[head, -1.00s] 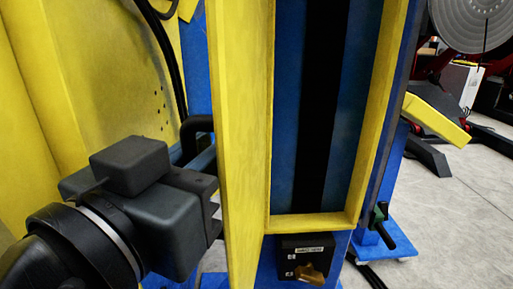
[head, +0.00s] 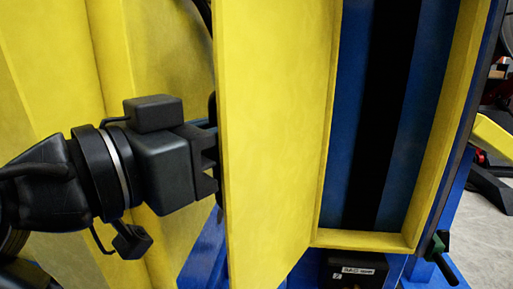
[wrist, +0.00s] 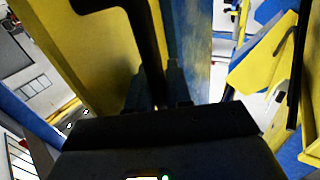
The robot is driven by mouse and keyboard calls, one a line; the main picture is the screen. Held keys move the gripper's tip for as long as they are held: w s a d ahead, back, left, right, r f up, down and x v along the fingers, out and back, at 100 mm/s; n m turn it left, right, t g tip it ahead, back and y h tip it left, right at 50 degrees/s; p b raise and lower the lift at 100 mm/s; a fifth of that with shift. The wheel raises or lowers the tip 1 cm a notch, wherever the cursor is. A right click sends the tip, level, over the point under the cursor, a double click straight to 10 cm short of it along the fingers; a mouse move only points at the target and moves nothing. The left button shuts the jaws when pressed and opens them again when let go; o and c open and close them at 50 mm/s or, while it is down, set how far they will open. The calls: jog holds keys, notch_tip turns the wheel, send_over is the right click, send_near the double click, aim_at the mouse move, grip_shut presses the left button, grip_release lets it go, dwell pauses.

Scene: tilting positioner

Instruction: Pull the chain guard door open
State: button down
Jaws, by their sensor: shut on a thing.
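The yellow chain guard door (head: 275,130) stands swung out from its frame in the head view, its inner face toward me. Behind it the blue recess with a black vertical strip (head: 385,110) is exposed. My gripper (head: 212,160) is at the door's left edge, on its outer side, with its fingertips partly hidden by the door. In the wrist view, the black door handle (wrist: 148,40) runs down between the fingers of my gripper (wrist: 157,88), which are shut on it. The grip itself is dark and hard to make out.
A yellow panel (head: 60,90) stands behind my arm at the left. A black switch box (head: 352,272) sits below the recess. A green and black handle (head: 441,250) projects at the lower right. Grey floor (head: 485,235) shows at the far right.

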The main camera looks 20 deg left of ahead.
jog(key=c, duration=1.4)
grip_release()
jog(key=b+v, duration=0.1)
jog(key=v, duration=0.7)
jog(key=shift+w+f, duration=0.1)
